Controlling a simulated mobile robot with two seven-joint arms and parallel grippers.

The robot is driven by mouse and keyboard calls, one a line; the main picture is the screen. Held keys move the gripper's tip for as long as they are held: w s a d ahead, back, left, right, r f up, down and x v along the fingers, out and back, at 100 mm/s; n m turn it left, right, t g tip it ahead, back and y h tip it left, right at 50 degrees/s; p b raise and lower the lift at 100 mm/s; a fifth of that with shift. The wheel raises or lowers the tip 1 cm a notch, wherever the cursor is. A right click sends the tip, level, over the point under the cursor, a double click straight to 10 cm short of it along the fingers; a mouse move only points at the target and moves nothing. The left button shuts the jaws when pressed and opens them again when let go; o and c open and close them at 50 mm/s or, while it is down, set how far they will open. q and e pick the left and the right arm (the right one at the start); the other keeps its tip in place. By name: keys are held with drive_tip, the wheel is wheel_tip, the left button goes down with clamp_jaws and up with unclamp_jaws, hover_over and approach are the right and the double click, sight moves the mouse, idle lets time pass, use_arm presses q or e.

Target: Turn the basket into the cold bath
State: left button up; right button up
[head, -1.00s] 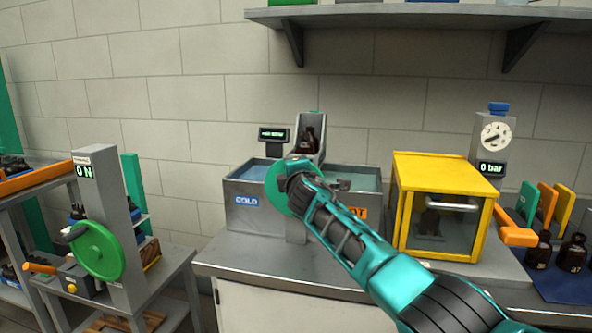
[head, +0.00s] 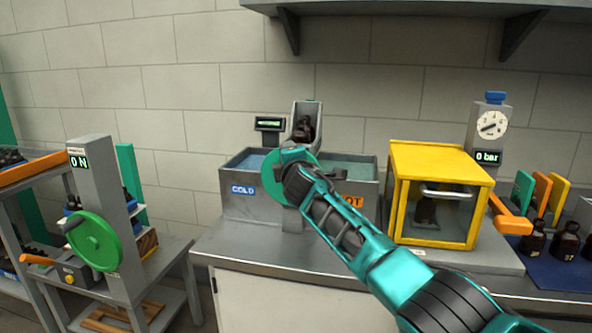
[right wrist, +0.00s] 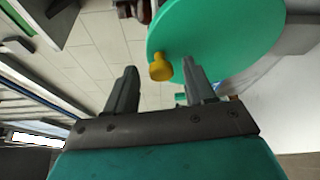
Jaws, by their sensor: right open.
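The basket (head: 305,110) is a grey upright holder with a dark amber bottle (head: 303,131) in it. It stands between the cold bath (head: 237,206), labelled COLD, and the hot bath (head: 368,187), both holding bluish water. A green disc (head: 270,175) with a yellow knob (right wrist: 160,68) is in front of the baths. My right gripper (head: 292,182) is at the disc, its fingers largely hidden in the head view. In the right wrist view my right gripper (right wrist: 160,72) is open, with the knob between or just beyond the fingertips; contact is unclear. My left gripper is out of view.
A small display (head: 269,124) stands behind the cold bath. A yellow cabinet (head: 440,157) with an orange handle stands right of the baths, with bottles on a blue mat (head: 558,275) beyond. A stand with a green handwheel (head: 93,241) is at left. Bare counter (head: 240,250) lies in front.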

drive_tip(key=s+d+p, duration=0.1)
drive_tip(key=s+d, duration=0.1)
drive_tip(key=s, duration=1)
drive_tip(key=shift+r, duration=0.4)
drive_tip(key=shift+s, duration=0.1)
